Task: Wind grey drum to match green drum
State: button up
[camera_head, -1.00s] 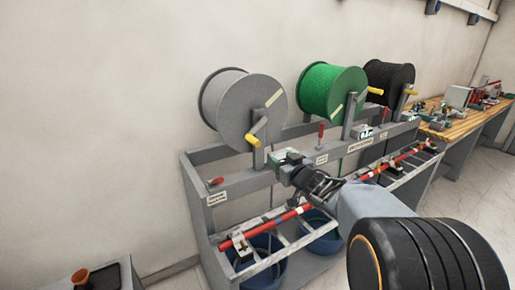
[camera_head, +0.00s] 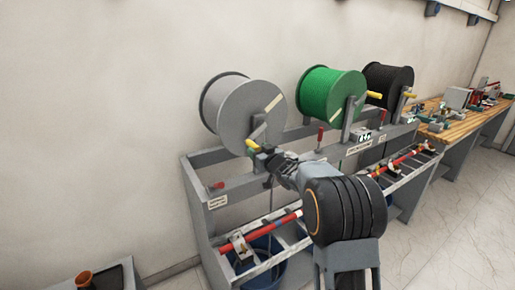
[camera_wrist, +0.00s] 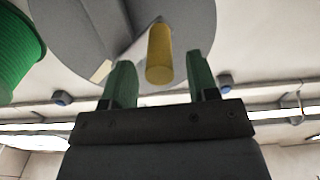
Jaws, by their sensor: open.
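The grey drum (camera_head: 238,112) is mounted on the left of the rack. Its crank handle (camera_wrist: 160,54) is yellow and lies between my gripper's green fingers in the wrist view, with a gap on both sides. My gripper (camera_head: 257,150) is open at the handle; in the wrist view its two fingers (camera_wrist: 161,80) stand apart. The head view shows the handle only partly, with the gripper in front of it. The green drum (camera_head: 330,94) sits to the right of the grey drum, with its own yellow handle (camera_head: 374,95) sticking out to the right.
A black drum (camera_head: 387,84) is farthest right on the rack. Red-handled levers (camera_head: 320,136) stand along the rack rail. A red bar (camera_head: 275,226) runs along the lower shelf above a blue bin (camera_head: 262,250). A wooden workbench (camera_head: 455,120) stands beyond.

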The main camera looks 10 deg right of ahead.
jog(key=shift+w+a, duration=0.15)
jog(key=shift+w, duration=0.25)
jog(key=shift+c, duration=0.5)
grip_shut()
